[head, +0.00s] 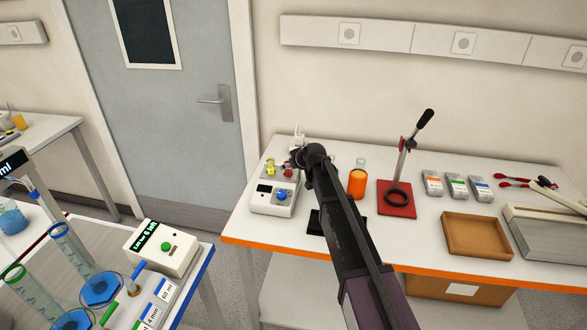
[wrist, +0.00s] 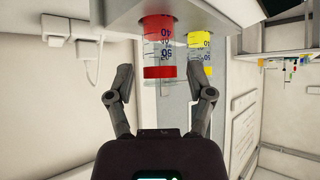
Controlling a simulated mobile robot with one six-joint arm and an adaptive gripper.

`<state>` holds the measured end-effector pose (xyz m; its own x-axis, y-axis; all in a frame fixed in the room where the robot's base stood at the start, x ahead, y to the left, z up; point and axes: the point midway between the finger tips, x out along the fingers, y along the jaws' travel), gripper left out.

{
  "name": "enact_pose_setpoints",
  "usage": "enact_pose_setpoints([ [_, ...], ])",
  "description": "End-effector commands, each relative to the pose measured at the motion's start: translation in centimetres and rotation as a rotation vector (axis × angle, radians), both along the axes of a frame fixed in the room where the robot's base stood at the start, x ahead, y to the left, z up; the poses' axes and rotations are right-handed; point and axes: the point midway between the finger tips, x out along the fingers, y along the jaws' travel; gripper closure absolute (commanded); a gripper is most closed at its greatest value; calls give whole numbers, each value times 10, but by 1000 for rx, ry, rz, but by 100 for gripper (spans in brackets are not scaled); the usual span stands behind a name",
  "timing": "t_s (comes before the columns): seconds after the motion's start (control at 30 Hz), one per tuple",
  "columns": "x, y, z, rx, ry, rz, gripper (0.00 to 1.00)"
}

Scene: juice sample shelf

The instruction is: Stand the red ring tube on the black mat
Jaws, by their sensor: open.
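The red ring tube (wrist: 158,58) is clear with dark number marks, a red ring at its outer end and a red band where it meets a pale block. The view looks turned over, so it seems to hang from that block. My gripper (wrist: 166,84) is open, its fingers on either side of the tube near its outer end; I see no clear contact. In the head view my gripper is mostly hidden by my arm, over a white instrument (head: 262,203) on the bench. The black mat (head: 316,222) lies right of the instrument, partly hidden by my arm.
A yellow ring tube (wrist: 199,42) stands close beside the red one, near the right finger; it also shows in the head view (head: 270,168). An orange bottle (head: 357,180), a red-based stand (head: 397,209) and a brown tray (head: 478,252) are right of my arm.

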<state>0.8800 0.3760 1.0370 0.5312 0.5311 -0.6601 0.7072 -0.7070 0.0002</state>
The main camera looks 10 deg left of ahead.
Motion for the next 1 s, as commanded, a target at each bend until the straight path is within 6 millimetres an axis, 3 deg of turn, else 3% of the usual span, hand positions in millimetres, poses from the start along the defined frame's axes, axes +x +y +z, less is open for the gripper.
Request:
enact_pose_setpoints([
  [0.2, 9, 8, -11, 1, 1, -1, 31],
  [0.67, 10, 10, -12, 0, 0, 0, 31],
  [0.9, 10, 10, -12, 0, 0, 0, 100],
  [1.0, 10, 10, -12, 0, 0, 0, 100],
])
